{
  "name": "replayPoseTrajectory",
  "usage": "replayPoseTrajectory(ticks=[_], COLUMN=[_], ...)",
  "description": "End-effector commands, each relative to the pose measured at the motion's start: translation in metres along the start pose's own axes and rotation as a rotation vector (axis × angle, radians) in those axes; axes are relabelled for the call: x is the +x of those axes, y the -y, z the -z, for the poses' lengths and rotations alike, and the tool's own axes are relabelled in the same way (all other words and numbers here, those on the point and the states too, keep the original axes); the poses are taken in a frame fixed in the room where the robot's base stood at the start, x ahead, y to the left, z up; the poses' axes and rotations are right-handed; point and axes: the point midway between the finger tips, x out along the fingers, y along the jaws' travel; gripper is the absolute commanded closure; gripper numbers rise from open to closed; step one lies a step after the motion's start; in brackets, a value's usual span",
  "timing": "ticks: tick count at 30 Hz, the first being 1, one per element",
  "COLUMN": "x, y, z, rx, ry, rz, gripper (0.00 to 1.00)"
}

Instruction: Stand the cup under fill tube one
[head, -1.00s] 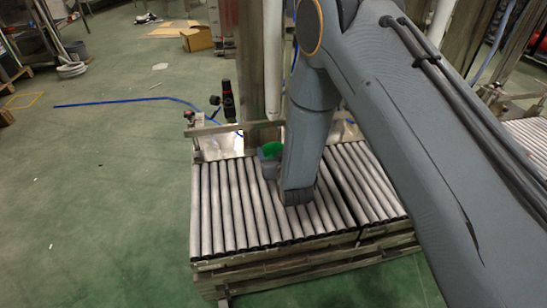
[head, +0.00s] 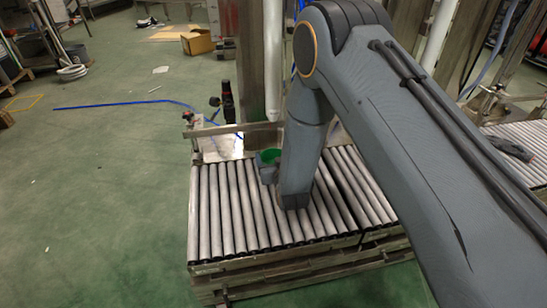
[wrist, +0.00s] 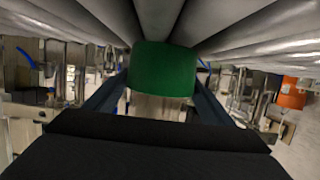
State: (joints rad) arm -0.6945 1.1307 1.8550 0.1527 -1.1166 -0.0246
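The green cup (head: 268,156) is over the rollers near the back of the near conveyor, by the lower end of the white vertical fill tube (head: 272,70). I take this tube to be fill tube one; no label is readable. My gripper (head: 268,174) is low at the cup, partly hidden by my forearm. In the wrist view the cup (wrist: 164,70) fills the space between the fingertips of my gripper (wrist: 164,88), which appear to touch its sides. Whether the cup's base touches the rollers is unclear.
The roller conveyor (head: 226,215) is bare on its left. A metal rail (head: 232,128) runs behind it, with a black bottle-like part (head: 228,100) beside the post. A second white tube (head: 440,35) and another conveyor (head: 530,165) are at right. Green floor lies open at left.

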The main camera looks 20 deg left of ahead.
Motion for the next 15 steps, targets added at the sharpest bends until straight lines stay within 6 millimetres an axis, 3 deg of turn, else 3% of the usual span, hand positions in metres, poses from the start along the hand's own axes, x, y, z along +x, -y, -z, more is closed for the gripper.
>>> replayPoseTrajectory(ticks=[12, 15], x=[-0.001, -0.011], y=[0.0, 0.0], z=[0.004, 0.004], rx=[0.0, 0.0], ry=[-0.001, 0.001], rz=[0.0, 0.0], gripper=[0.13, 0.13])
